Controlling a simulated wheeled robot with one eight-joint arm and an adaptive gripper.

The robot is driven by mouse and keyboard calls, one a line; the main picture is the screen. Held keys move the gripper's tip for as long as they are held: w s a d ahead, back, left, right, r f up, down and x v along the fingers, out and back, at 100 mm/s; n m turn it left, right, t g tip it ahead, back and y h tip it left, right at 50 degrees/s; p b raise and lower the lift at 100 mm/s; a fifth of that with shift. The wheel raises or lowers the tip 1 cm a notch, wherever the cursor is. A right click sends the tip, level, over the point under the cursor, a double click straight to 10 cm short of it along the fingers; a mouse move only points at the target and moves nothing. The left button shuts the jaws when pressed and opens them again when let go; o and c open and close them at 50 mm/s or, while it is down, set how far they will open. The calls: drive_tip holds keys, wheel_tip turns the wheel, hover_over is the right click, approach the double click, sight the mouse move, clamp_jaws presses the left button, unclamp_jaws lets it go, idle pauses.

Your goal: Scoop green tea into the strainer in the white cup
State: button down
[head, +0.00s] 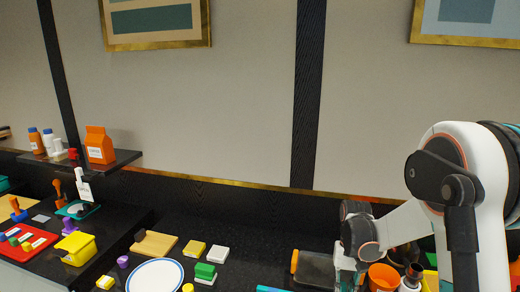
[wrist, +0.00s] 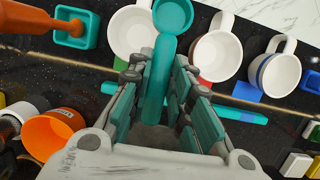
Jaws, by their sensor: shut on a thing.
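My gripper (wrist: 158,78) is shut on the handle of a teal scoop (wrist: 155,88). The scoop's round bowl points to the top of the wrist view, between two white cups; I make out no tea in it. The left white cup (wrist: 122,32) and the middle white cup (wrist: 218,55) stand on either side of the bowl. A third white cup with a blue band (wrist: 276,73) stands to the right. I cannot make out a strainer or green tea. In the head view my arm hides this area, and the cups do not show there.
A teal square dish (wrist: 88,20) with an orange-handled thing is at the wrist view's upper left. An orange cup (wrist: 48,138) and jars are lower left. A teal bar (wrist: 240,115) lies near the cups. The head view shows a white plate (head: 155,276) and blocks leftward.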

drive_tip(key=a+f+n, duration=0.1)
drive_tip(key=s+a+f, duration=0.1)
drive_tip(key=a, duration=0.1)
drive_tip(key=a+f+n+b, duration=0.1)
drive_tip(key=shift+s+a+n+h, duration=0.3)
drive_tip(key=shift+a+h, duration=0.05)
drive_tip(key=shift+h, duration=0.05)
drive_tip(key=shift+r, duration=0.1)
